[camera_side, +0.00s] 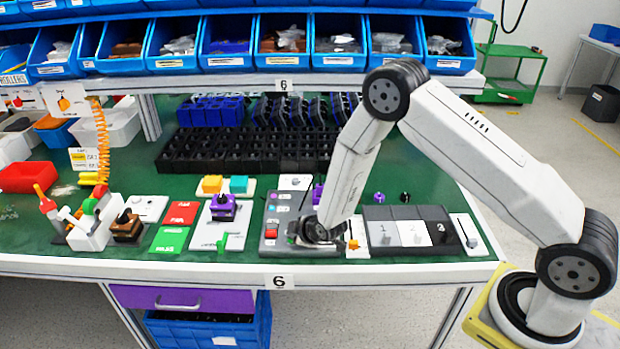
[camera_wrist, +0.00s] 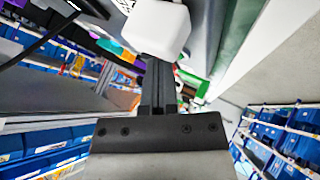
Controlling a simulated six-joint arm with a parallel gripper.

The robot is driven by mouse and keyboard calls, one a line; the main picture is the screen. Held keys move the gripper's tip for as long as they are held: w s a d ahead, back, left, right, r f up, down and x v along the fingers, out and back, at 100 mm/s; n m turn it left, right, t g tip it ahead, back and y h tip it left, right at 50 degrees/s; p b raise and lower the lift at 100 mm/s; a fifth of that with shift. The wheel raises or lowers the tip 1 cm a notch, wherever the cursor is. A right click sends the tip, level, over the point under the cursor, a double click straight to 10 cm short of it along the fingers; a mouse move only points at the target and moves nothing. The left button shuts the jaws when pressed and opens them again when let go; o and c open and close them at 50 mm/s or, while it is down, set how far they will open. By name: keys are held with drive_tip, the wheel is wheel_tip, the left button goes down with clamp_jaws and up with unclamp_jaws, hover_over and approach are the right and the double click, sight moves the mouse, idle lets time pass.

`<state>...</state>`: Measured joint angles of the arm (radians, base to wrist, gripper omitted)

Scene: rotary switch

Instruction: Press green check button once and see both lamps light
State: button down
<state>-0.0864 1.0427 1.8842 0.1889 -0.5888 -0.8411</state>
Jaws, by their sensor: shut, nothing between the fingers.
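My gripper (camera_side: 315,236) is low over the front right part of a grey control box (camera_side: 290,246) in the side view. In the wrist view, my gripper's fingers (camera_wrist: 158,65) are shut together with nothing between them. Their tips end by a white rounded block (camera_wrist: 158,30); I cannot tell whether they touch it. The box has a red part (camera_side: 272,228) at its left and small coloured spots near its top. My arm and gripper hide much of the box. I cannot make out the green check button or the lamps, or whether any lamp is lit.
A tray marked 1, 2, 3 (camera_side: 412,233) stands right of the box. A white plate with a purple part (camera_side: 223,207) stands to its left. Black racks (camera_side: 235,150) fill the back of the green table, below a shelf of blue bins (camera_side: 228,50).

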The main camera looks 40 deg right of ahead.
drive_tip(key=shift+r, duration=0.15)
idle(0.5)
drive_tip(key=shift+r, duration=0.65)
drive_tip(key=shift+r, duration=2.5)
drive_tip(key=shift+s+r, duration=0.1)
drive_tip(key=s+d+r+m+g, duration=0.1)
drive_tip(key=s+r+m+g, duration=0.2)
drive_tip(key=s+r, duration=0.3)
drive_tip(key=s+d+r+m+g, duration=0.1)
drive_tip(key=s+r+m+g, duration=0.2)
drive_tip(key=s, duration=1.4)
wheel_tip(320, 180, up, 3)
drive_tip(key=shift+d+r+m+g, duration=0.15)
drive_tip(key=shift+d+m+g, duration=0.15)
drive_tip(key=shift+m, duration=0.9)
